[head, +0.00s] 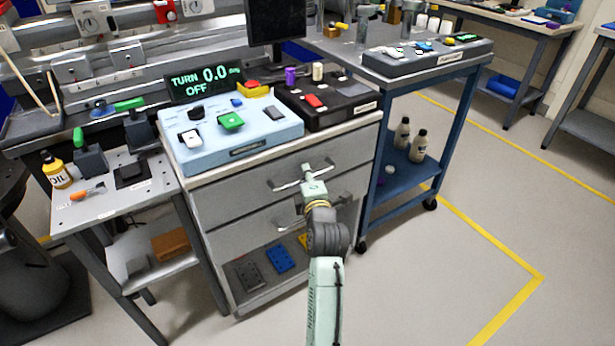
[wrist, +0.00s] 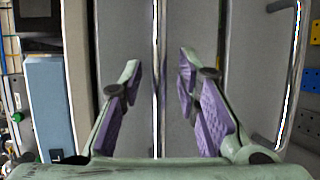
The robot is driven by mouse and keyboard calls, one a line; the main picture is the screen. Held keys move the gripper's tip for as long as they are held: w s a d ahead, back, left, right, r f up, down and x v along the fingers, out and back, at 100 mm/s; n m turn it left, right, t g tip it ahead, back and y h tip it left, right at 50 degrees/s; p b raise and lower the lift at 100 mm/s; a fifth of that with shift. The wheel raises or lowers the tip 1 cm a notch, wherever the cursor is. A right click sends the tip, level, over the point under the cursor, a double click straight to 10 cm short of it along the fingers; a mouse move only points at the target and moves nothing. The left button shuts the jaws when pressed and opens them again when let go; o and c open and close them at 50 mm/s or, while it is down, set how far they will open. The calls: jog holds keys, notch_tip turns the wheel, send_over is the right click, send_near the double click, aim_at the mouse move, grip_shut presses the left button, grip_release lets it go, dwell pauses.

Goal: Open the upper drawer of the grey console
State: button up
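The grey console (head: 230,207) stands in the middle of the head view, with two drawers over an open shelf. Its upper drawer (head: 235,187) looks closed, and its bar handle (head: 284,186) is partly hidden by my gripper. In the wrist view the upper drawer's front (wrist: 172,30) fills the middle, and its handle (wrist: 157,40) runs vertically. My gripper (wrist: 159,68) is open, with one purple-padded finger on each side of the handle line. I see gaps between the pads and the bar. The gripper (head: 314,184) is in front of the drawer in the head view.
The lower drawer's handle (wrist: 296,75) is at the right of the wrist view. A light blue control panel (head: 235,136) sits on the console. A small side table (head: 120,190) stands left, a blue cart (head: 400,180) right. Floor at front right is clear.

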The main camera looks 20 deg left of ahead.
jog(key=shift+c, duration=0.6)
grip_shut()
dwell(0.4)
